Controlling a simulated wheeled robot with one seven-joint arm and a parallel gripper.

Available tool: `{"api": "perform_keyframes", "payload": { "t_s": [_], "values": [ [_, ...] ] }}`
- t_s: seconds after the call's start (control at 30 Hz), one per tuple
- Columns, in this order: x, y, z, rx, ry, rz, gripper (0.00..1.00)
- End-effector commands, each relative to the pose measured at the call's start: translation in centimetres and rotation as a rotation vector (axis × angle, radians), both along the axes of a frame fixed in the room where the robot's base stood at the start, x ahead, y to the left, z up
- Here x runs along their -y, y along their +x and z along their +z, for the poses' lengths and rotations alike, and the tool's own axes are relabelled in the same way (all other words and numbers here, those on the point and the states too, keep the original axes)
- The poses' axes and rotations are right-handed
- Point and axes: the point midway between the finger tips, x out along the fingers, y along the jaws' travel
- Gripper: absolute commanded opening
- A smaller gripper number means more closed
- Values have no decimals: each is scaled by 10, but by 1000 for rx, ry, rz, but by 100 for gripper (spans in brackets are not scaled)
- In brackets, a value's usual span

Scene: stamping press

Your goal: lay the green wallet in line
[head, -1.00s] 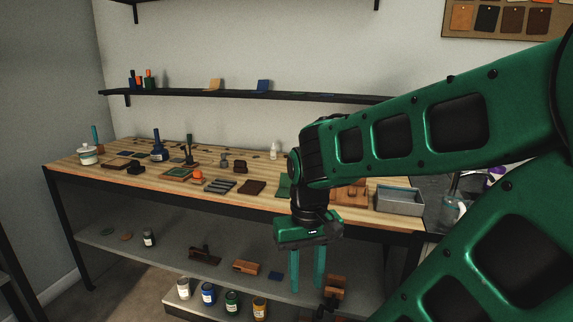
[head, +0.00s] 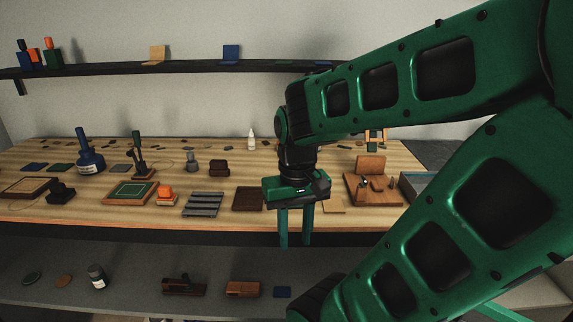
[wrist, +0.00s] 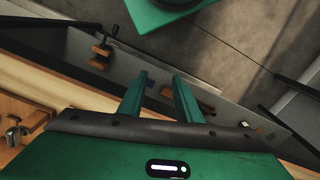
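My gripper (head: 295,243) hangs fingers down in front of the bench's front edge in the head view. Its two green fingers are apart with nothing between them. The wrist view also shows the open fingers (wrist: 159,77). I cannot clearly make out the green wallet now; my gripper and arm cover the part of the bench right of a dark brown flat wallet-like piece (head: 248,198). That brown piece lies flat on the wooden bench (head: 225,222), just left of my gripper. A grey slotted piece (head: 203,204) lies left of it.
A wooden press-like fixture (head: 368,190) stands right of my gripper. The lower shelf (head: 135,290) holds several items. A wall shelf (head: 200,66) runs behind.

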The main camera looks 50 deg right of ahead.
Motion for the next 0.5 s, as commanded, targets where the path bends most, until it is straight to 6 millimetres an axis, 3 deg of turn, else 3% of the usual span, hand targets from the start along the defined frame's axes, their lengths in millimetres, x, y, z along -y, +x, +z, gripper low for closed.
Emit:
{"api": "perform_keyframes", "payload": {
  "t_s": [0.3, 0.33, 0.43, 0.5],
  "values": [
    [0, 0, 0, 0, 0, 0, 31],
    [0, 0, 0, 0, 0, 0, 34],
    [2, -9, 6, 13, -1, -4, 56],
    [7, -4, 11, 14, -7, -17, 56]
  ]
}}
